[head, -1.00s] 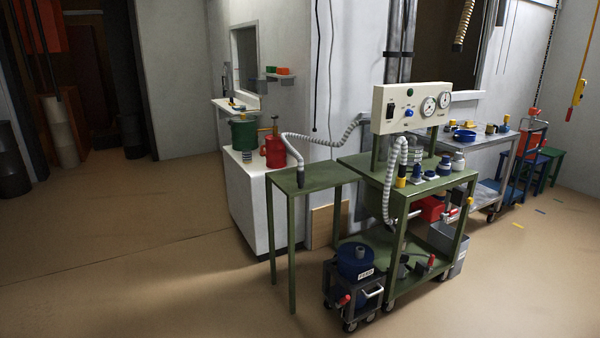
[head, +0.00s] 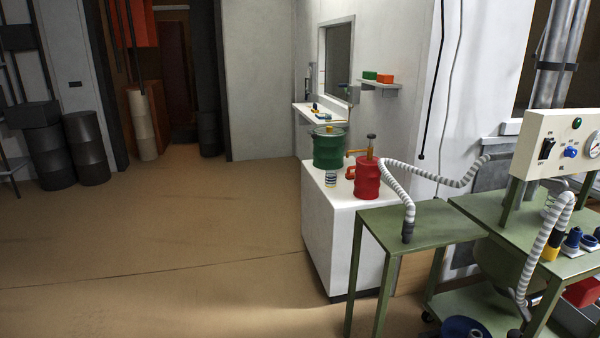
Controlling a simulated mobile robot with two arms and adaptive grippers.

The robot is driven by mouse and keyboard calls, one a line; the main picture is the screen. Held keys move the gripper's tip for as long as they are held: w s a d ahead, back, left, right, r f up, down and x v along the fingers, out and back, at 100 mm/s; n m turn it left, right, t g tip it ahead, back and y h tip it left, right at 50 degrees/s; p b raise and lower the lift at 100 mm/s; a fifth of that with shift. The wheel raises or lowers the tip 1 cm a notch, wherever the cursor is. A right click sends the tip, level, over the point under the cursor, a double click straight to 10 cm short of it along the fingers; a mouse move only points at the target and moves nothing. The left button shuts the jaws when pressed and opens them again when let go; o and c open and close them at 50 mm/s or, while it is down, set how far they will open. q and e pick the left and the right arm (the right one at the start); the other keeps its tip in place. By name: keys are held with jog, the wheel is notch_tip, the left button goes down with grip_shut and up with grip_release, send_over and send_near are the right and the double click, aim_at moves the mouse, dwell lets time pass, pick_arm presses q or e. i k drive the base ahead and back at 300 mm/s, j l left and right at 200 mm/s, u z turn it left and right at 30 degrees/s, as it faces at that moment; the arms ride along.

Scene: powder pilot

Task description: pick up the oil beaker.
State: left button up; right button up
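Neither of my grippers shows in the head view.
A green metal table (head: 425,222) with a striped hose (head: 398,190) stands right of the cabinet. A control panel (head: 560,143) is at the far right. Dark barrels (head: 90,160) stand at the back left. The brown floor on the left is clear.

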aim_at(331, 178)
jog(key=i, duration=2.2)
